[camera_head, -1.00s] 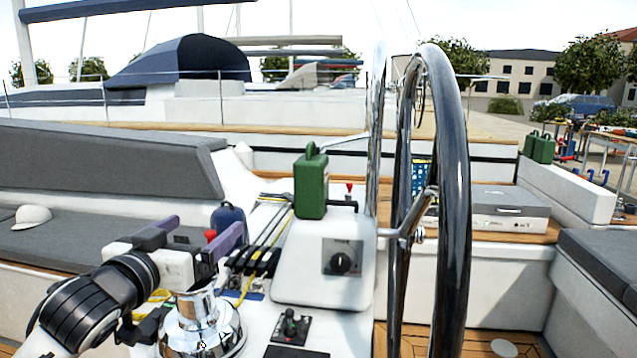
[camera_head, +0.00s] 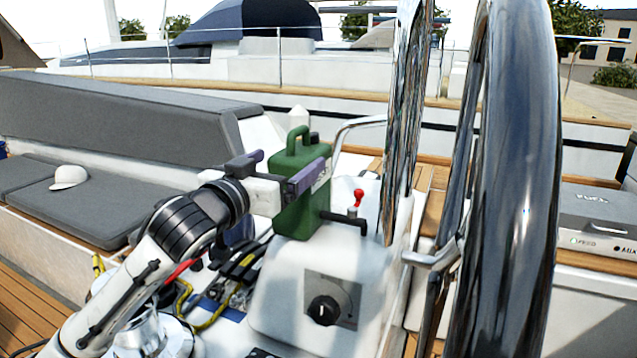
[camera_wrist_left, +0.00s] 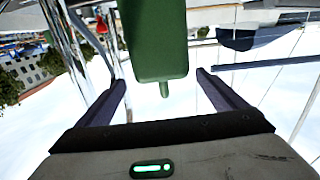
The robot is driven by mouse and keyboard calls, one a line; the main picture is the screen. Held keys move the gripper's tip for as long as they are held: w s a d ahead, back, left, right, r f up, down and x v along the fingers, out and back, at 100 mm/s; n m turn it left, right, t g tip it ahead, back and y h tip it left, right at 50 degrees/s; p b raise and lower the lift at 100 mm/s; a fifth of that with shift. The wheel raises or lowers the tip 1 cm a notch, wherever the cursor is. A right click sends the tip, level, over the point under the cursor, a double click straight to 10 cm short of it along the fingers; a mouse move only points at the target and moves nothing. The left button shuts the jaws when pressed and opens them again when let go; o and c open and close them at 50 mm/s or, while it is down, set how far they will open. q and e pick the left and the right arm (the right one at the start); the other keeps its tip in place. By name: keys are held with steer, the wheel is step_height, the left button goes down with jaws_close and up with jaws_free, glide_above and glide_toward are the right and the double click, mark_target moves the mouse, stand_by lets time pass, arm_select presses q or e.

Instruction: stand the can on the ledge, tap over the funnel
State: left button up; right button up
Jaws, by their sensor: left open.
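The green can (camera_head: 292,218) stands upright on the white console ledge (camera_head: 285,290) in the head view, its handle on top. A dark tap (camera_head: 345,221) sticks out from its lower right side. A small red funnel-like piece (camera_head: 358,197) shows close to the tap's outer end; whether the tap is over it cannot be told. My left gripper (camera_head: 295,160) is open at the can's upper part, one finger in front of it. In the left wrist view the can (camera_wrist_left: 155,45) lies between the spread fingers, apart from both. My right gripper is out of view.
A large steel wheel (camera_head: 515,180) stands close on the right. A black knob (camera_head: 323,310) is on the console front. Ropes and clutches (camera_head: 238,265) lie left of the console. A white cap (camera_head: 69,177) rests on the grey bench (camera_head: 120,205).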

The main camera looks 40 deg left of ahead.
mark_target(301, 149)
arm_select(q)
steer(key=shift+x, duration=1)
steer(key=shift+w+a+r, duration=0.1)
steer(key=shift+w+a, duration=0.15)
steer(key=shift+w, duration=0.05)
steer(key=x, duration=0.1)
steer(key=p+x, duration=0.1)
steer(key=x, duration=0.3)
steer(key=shift+f+p, duration=0.35)
steer(key=shift+p, duration=0.05)
steer(key=shift+w+a, duration=0.15)
steer(key=shift+w, duration=0.1)
steer(key=shift+f, duration=0.1)
steer(key=c, duration=1.9)
steer(key=shift+r, duration=0.35)
steer(key=shift+c, duration=1.3)
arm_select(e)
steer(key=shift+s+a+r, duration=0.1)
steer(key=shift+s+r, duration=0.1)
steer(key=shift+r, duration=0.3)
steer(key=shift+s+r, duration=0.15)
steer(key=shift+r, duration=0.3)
